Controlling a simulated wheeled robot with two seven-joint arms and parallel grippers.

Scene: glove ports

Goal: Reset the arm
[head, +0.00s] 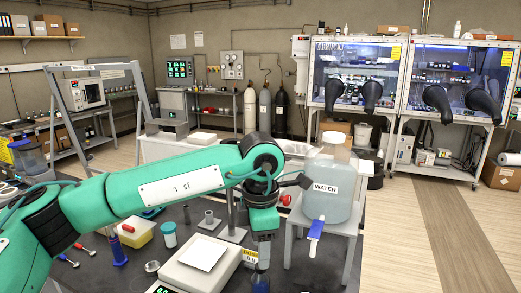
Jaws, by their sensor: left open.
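My left arm, green and black, reaches in from the left and ends over the dark bench. My left gripper (262,258) points down in the lower middle of the head view. Its jaws are open, and its fingertips are small and hard to make out. A dark blue item (260,282) shows just below it at the bottom edge; I cannot tell whether they touch. My right gripper is not in view.
A white balance (188,268) stands left of the gripper. A water jug (333,190) with a blue tap stands close on the right on a white stand. A yellow-white tub (135,234) and a teal-capped jar (169,236) are on the bench.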

